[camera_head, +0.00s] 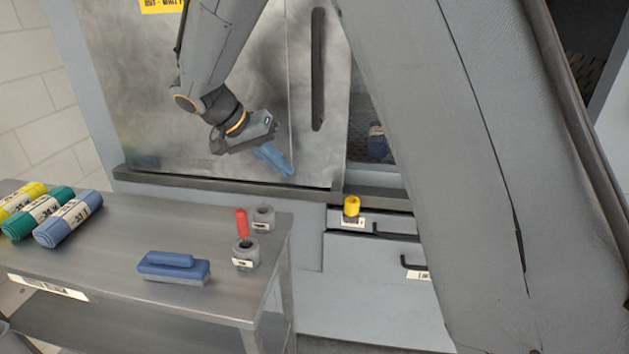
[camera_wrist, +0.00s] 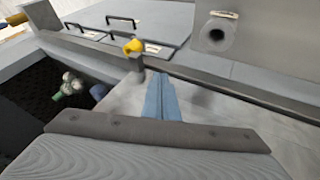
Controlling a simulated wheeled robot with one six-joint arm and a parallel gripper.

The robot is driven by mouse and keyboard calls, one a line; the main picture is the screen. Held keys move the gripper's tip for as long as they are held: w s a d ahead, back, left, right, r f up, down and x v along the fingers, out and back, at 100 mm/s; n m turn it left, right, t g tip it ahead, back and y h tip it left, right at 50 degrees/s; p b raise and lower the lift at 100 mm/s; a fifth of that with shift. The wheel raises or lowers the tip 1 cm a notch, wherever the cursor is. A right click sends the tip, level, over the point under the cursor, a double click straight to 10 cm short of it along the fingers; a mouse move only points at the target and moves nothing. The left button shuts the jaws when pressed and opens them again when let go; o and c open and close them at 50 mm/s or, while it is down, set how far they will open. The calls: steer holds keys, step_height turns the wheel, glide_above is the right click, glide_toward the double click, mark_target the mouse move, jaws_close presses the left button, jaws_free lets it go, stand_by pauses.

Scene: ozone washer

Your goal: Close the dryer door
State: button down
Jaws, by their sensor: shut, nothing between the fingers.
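The dryer door is a large brushed-metal panel (camera_head: 135,105) with a long dark upright slot (camera_head: 318,70) near its right side in the head view. Right of it, an opening (camera_head: 362,112) shows a dark mesh interior, so the door does not cover it all. My gripper (camera_head: 289,168) is in front of the panel's lower right part, its blue fingers together and empty, pointing down and right. In the wrist view my fingers (camera_wrist: 161,84) show over a pale metal surface (camera_wrist: 225,112), with the dark opening (camera_wrist: 32,105) to their left. I cannot tell whether they touch the door.
A yellow knob (camera_head: 351,206) stands above drawers with black handles (camera_head: 416,267). A metal table (camera_head: 110,275) at lower left holds rolled cloths (camera_head: 68,218), a blue brush (camera_head: 174,267) and grey holders (camera_head: 246,255), one with a red handle. My arm hides much of the right side.

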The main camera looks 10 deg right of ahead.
mark_target(320, 187)
steer(key=p+x, duration=0.3)
steer(key=x, duration=0.6)
steer(key=shift+w+d+f, duration=0.1)
steer(key=shift+d+f, duration=0.05)
steer(key=shift+s+d+p, duration=0.2)
steer(key=shift+d+p, duration=0.15)
steer(key=shift+d, duration=0.2)
steer(key=shift+s+d+p, duration=0.2)
steer(key=shift+d+p, duration=0.1)
steer(key=shift+d, duration=0.25)
steer(key=shift+s+d+f+p, duration=0.1)
steer(key=shift+s+d+p, duration=0.1)
steer(key=shift+d, duration=0.2)
steer(key=shift+s+d+f+p, duration=0.1)
steer(key=shift+d+p, duration=0.05)
steer(key=shift+d, duration=0.25)
